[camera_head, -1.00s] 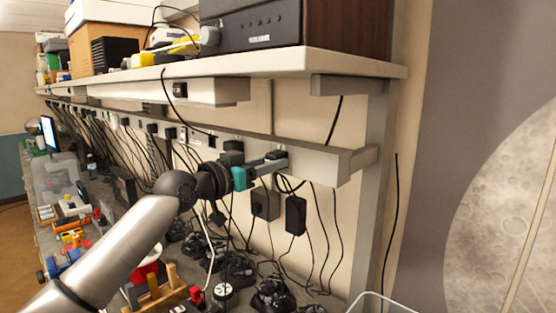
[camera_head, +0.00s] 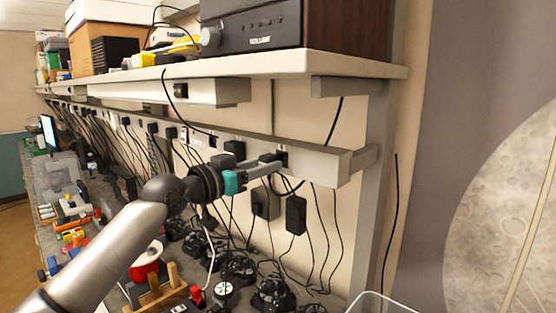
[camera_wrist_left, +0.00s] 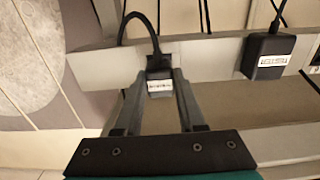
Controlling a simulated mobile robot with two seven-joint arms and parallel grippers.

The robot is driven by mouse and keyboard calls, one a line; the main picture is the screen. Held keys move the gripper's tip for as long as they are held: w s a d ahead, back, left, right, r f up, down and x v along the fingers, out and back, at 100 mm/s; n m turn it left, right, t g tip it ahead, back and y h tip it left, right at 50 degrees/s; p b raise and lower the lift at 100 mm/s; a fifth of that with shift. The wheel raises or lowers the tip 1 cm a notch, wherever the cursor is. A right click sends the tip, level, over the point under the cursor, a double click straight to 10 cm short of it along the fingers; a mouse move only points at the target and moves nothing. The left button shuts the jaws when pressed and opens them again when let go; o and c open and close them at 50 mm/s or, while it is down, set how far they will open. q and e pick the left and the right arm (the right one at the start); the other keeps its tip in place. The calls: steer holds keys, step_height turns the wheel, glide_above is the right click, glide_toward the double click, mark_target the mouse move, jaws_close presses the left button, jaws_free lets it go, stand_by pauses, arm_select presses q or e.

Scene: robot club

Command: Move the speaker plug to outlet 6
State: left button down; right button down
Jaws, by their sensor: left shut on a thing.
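A black plug (camera_wrist_left: 159,76) with a white label sits between the fingers of my left gripper (camera_wrist_left: 158,82) in the left wrist view. The label is too small to read, so I cannot confirm that it is the speaker plug. Its black cord loops away from its far end. In the head view, my left gripper (camera_head: 266,166) holds this plug (camera_head: 269,157) just in front of the right end of the outlet rail (camera_head: 318,160). A dark outlet (camera_head: 283,156) shows beside the plug. My right gripper is out of view.
Another black plug (camera_head: 234,148) sits in the rail just left of the gripper; a labelled one (camera_wrist_left: 268,55) shows in the wrist view. Black adapters (camera_head: 296,215) and cords hang below. A shelf (camera_head: 290,65) overhangs the rail. Game controllers (camera_head: 273,294) crowd the bench.

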arm_select(q)
steer(key=shift+a, duration=0.1)
stand_by(0.3)
steer(key=shift+v, duration=1.75)
